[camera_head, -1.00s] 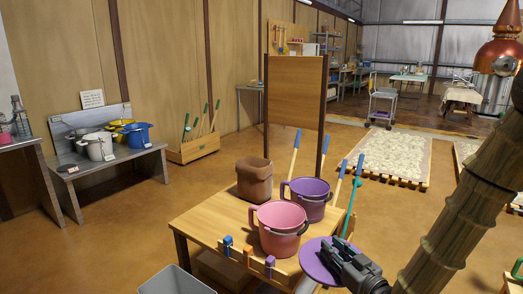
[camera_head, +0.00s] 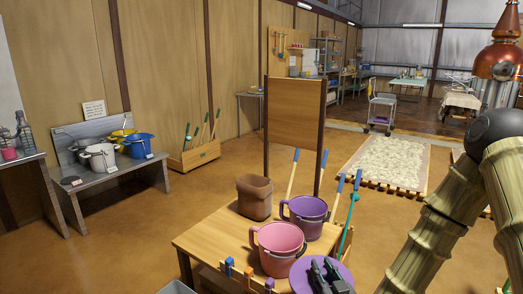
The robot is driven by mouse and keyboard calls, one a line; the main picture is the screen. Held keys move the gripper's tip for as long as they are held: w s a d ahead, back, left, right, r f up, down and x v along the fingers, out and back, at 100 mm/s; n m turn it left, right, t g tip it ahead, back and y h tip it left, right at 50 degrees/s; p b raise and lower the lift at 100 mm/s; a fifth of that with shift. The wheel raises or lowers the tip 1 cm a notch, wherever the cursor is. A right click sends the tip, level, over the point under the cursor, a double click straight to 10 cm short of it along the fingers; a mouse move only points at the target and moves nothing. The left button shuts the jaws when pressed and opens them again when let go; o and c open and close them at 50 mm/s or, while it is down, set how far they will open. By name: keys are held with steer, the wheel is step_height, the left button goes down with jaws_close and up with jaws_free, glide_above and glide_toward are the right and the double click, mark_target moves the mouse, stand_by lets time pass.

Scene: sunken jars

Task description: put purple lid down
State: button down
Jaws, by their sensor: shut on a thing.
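The purple lid (camera_head: 309,272) is a flat round disc at the bottom of the head view, in front of the table's right part. My gripper (camera_head: 322,268) is dark and shut on the lid, seen from above, its jaws covering the lid's middle. The lid overlaps the table's front right corner in the picture; I cannot tell whether it touches anything. The purple bucket (camera_head: 310,213) stands open on the table behind the pink bucket (camera_head: 279,252), which is just left of and behind the lid.
The wooden table (camera_head: 215,237) also bears a brown bin (camera_head: 254,200). A wooden board (camera_head: 295,112) on posts rises behind it. Colored clips (camera_head: 249,272) sit on the front edge. Long-handled tools (camera_head: 352,205) stand at the right side. A bench (camera_head: 115,170) with pots is at left.

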mark_target(324, 274)
steer(key=shift+m+h, duration=0.7)
steer(key=shift+h, duration=0.2)
steer(key=r+p, duration=0.3)
steer(key=p, duration=0.1)
steer(key=s+r+p, duration=0.1)
steer(key=r+p, duration=0.1)
steer(key=p, duration=0.3)
steer(key=shift+s+r, duration=0.15)
steer(key=shift+r, duration=0.25)
steer(key=r+p, duration=0.1)
steer(key=p, duration=0.2)
steer(key=s+r+h+p, duration=0.1)
steer(key=r+p, duration=0.1)
steer(key=p, duration=0.1)
steer(key=shift+s+d+m+h, duration=0.2)
steer(key=shift+m+h, duration=0.1)
steer(key=shift+m, duration=0.1)
steer(key=shift+f, duration=0.1)
steer(key=s+f, duration=0.1)
steer(key=f, duration=0.1)
steer(key=s+f, duration=0.4)
steer(key=shift+s+f, duration=0.15)
steer(key=shift+f, duration=0.2)
steer(key=shift+s+f, duration=0.5)
steer(key=shift+w+r, duration=0.1)
